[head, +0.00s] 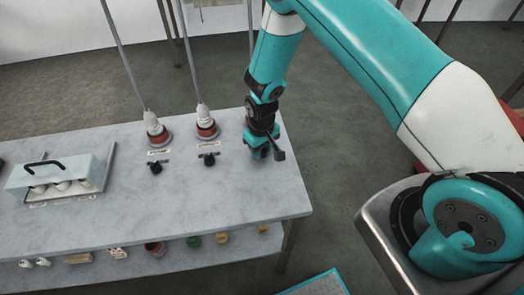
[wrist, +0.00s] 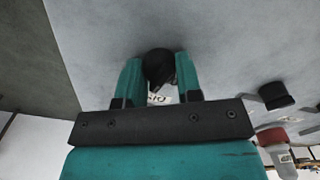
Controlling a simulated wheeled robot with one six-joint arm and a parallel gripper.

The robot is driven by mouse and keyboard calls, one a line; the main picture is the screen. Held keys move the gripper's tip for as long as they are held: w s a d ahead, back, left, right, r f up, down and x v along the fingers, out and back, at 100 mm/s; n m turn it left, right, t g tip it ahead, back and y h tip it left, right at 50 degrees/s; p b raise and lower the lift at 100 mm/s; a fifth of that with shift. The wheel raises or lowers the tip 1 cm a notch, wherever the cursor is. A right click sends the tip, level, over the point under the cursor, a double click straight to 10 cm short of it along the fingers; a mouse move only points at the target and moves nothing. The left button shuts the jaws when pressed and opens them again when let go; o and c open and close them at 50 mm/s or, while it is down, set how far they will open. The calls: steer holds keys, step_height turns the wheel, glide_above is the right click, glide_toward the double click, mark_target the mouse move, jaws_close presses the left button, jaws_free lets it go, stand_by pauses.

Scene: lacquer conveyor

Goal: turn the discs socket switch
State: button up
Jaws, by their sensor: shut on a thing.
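My gripper (head: 261,156) points down at the right end of the grey bench top. In the wrist view my gripper (wrist: 160,80) has its two teal fingers on either side of a round black switch knob (wrist: 160,64) and is shut on it. A small white label (wrist: 158,98) lies beside the knob; it is partly hidden and I cannot read it fully. In the head view my gripper and arm hide this knob and whatever stands behind it.
Two more black switches (head: 155,168) (head: 209,159) stand to the left, each before a red socket (head: 158,137) (head: 206,130) with a corded plug. Small items lie on the shelf below. The front bench top is clear.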

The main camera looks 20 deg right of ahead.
steer(key=n+b, duration=0.2)
steer(key=n, duration=0.2)
steer(key=shift+f+n, duration=0.1)
steer(key=shift+n, duration=0.2)
steer(key=shift+n+b, duration=0.6)
steer(key=shift+n, duration=1)
steer(key=o, duration=0.9)
steer(key=shift+o, duration=0.2)
step_height(320, 180, up, 18)
steer(key=b, duration=0.2)
steer(key=shift+f+b, duration=0.2)
steer(key=shift+b, duration=0.15)
